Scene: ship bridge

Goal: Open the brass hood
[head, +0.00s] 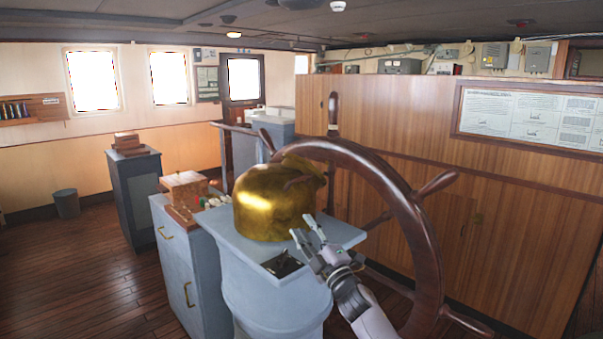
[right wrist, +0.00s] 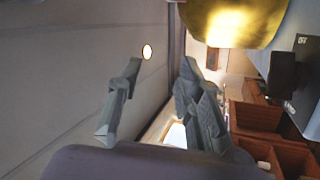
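A small dark recess (head: 284,265) shows in the pedestal top in front of the hood. My right gripper (head: 305,234) is beside the hood's lower right side, above the pedestal top, with its fingers spread and nothing between them. In the right wrist view the two fingers (right wrist: 158,95) stand apart, and part of the hood (right wrist: 236,22) shows at the upper right, apart from them. My left gripper is not in view.
The wooden ship's wheel (head: 390,180) stands close to my right arm. A grey cabinet (head: 180,260) with a wooden box (head: 185,187) is left of the pedestal. A wood-panelled partition (head: 480,220) stands behind the wheel. Open plank floor (head: 90,285) lies at the left.

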